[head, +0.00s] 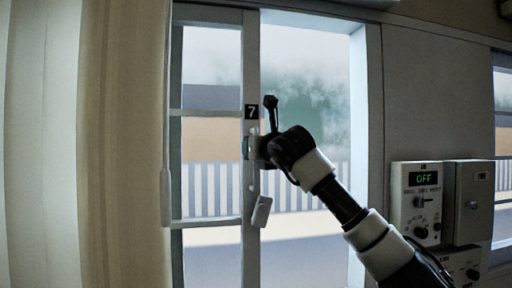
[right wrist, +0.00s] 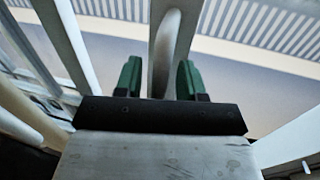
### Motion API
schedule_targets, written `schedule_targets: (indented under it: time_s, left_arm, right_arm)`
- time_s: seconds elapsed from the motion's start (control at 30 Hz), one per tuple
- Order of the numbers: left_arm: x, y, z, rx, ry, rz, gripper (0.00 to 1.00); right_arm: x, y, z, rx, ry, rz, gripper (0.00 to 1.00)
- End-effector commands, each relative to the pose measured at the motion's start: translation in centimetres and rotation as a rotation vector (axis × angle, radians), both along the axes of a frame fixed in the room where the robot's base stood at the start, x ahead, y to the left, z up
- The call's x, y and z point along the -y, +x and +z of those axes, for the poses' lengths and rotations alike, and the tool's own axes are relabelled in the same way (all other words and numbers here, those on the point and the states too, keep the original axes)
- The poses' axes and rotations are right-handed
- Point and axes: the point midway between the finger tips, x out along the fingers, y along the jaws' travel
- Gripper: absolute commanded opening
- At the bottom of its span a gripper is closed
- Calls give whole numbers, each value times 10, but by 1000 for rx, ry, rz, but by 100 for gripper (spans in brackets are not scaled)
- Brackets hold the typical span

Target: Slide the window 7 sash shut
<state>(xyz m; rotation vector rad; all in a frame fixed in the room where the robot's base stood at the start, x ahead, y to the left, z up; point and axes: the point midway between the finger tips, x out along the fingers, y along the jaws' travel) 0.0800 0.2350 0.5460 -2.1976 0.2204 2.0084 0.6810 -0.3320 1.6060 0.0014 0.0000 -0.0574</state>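The window 7 sash (head: 250,60) is a pale grey frame with a black "7" plate (head: 251,112) on its upright stile. It stands in the left part of the window, with a wide gap between its stile and the right jamb (head: 374,150). My right gripper (head: 250,147) is at the stile, just below the plate. In the right wrist view, its two green fingers (right wrist: 158,78) stand apart on either side of a pale curved handle (right wrist: 172,40). Space shows beside the left finger; contact at the right finger is unclear. My left gripper is not in view.
A beige curtain (head: 80,140) hangs at the left. A small pale latch-like piece (head: 262,211) hangs low on the stile. Control boxes (head: 417,205), one reading "OFF", are on the right wall near my right arm.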

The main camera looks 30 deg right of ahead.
Motion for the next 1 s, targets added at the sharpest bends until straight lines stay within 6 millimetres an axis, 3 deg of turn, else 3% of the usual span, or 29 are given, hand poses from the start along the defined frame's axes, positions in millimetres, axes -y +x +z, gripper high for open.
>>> schedule_targets:
  time_s: [0.03,0.23,0.63,0.77,1.0]
  left_arm:
    - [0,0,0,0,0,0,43]
    - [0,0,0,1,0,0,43]
    - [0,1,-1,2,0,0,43]
    - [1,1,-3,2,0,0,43]
    - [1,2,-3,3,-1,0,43]
  right_arm:
    - [0,0,0,0,0,0,32]
    - [0,0,0,0,0,0,1]
    - [7,-2,0,0,2,-2,0]
    - [26,-7,0,0,2,-5,0]
    - [92,-24,1,0,4,-12,0]
